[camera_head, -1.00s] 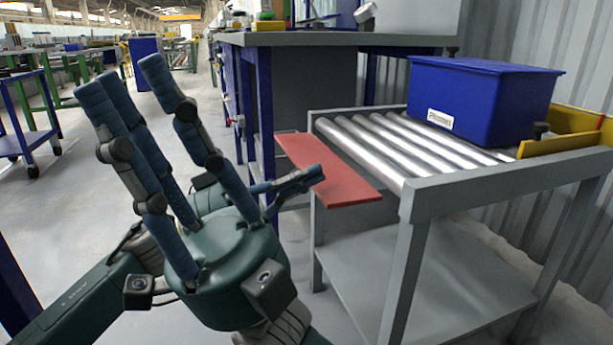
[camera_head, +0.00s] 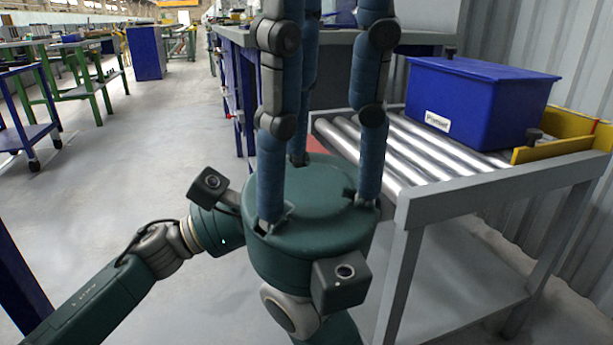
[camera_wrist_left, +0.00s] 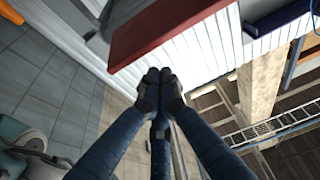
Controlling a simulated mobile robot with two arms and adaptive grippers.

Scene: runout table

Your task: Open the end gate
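The end gate is a red board at the near-left end of the roller table. In the head view only a small piece of the red gate (camera_head: 318,145) shows between my right gripper's fingers. In the left wrist view the red gate (camera_wrist_left: 165,32) crosses the top middle. My left gripper (camera_wrist_left: 159,78) has its fingertips together with nothing visible between them, close to the gate's edge; contact cannot be told. In the head view its hand is hidden behind my right gripper (camera_head: 320,40), which stands in front, fingers upright, spread and empty.
A blue lidded bin (camera_head: 480,105) stands on the rollers (camera_head: 385,150) at the far right part of the table. A yellow stop (camera_head: 555,147) is beside it. The grey table frame (camera_head: 500,183) is close on the right.

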